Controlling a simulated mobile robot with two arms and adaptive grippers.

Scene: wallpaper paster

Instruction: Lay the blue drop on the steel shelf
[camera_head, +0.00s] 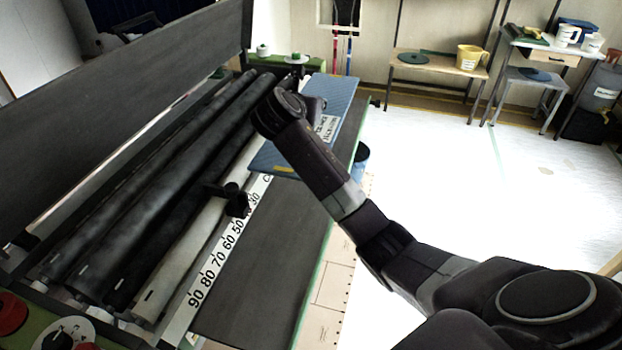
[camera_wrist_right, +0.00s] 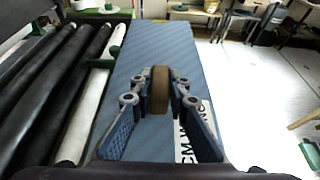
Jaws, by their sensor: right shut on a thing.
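The blue drop (camera_head: 335,98) is a long, flat blue piece with a white printed label and a yellow mark at its near end. It lies along the right side of the pasting machine, partly hidden by my right arm. In the right wrist view the drop (camera_wrist_right: 150,45) stretches away beneath my right gripper (camera_wrist_right: 160,88), whose fingers are closed around a brown, upright grip on it. Whether the drop touches the machine is unclear. A low grey shelf (camera_head: 540,84) with a dark blue item on it stands at the far right; I cannot tell if it is the steel shelf. My left gripper is not in view.
The machine's dark rollers (camera_head: 150,190) and numbered scale (camera_head: 215,262) fill the left. A wooden bench (camera_head: 415,68) with a yellow bucket (camera_head: 470,58) and a white-topped desk (camera_head: 535,42) stand at the back. The pale floor (camera_head: 470,170) between is open.

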